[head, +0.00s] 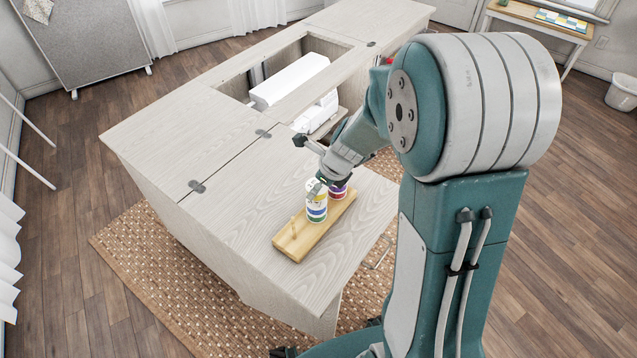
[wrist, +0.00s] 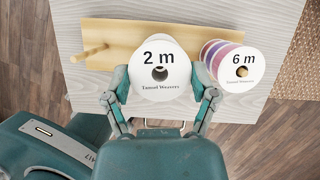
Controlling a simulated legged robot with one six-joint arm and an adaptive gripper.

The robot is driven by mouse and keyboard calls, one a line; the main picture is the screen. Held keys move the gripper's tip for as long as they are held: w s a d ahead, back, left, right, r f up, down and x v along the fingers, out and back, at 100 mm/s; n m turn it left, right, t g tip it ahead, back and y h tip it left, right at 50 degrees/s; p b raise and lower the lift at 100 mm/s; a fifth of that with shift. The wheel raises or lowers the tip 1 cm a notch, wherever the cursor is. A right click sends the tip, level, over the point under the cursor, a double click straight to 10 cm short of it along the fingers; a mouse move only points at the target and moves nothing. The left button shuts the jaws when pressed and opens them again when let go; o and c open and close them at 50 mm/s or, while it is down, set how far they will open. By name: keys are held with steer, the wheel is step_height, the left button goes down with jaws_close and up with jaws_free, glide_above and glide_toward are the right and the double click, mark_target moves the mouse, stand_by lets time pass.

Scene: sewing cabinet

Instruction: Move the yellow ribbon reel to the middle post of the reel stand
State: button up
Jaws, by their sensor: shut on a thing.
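The yellow ribbon reel (head: 317,199) is at the top of a column of reels at the middle of the wooden reel stand (head: 292,243). Its white end face, marked "2 m", fills the middle of the wrist view (wrist: 158,62). My gripper (wrist: 160,98) is shut on it, one finger on each side. In the head view my gripper (head: 316,186) is just above the column. Blue and green reels show below the yellow one; I cannot tell whether it touches them. The middle post is hidden by the reels; the held reel's hole looks mostly dark.
The left post (wrist: 95,50) is bare. A stack marked "6 m" (wrist: 238,66), with purple ribbon, sits on the right post, close beside the held reel. A white sewing machine (head: 290,82) sits in the cabinet opening behind. The cabinet top (head: 235,200) left of the stand is clear.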

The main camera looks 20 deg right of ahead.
steer(key=shift+f, duration=0.95)
steer(key=o, duration=0.9)
steer(key=shift+c, duration=0.2)
steer(key=shift+r, duration=0.1)
steer(key=v, duration=1.1)
steer(key=shift+s+r, duration=0.15)
steer(key=shift+r, duration=0.15)
steer(key=shift+d, duration=0.15)
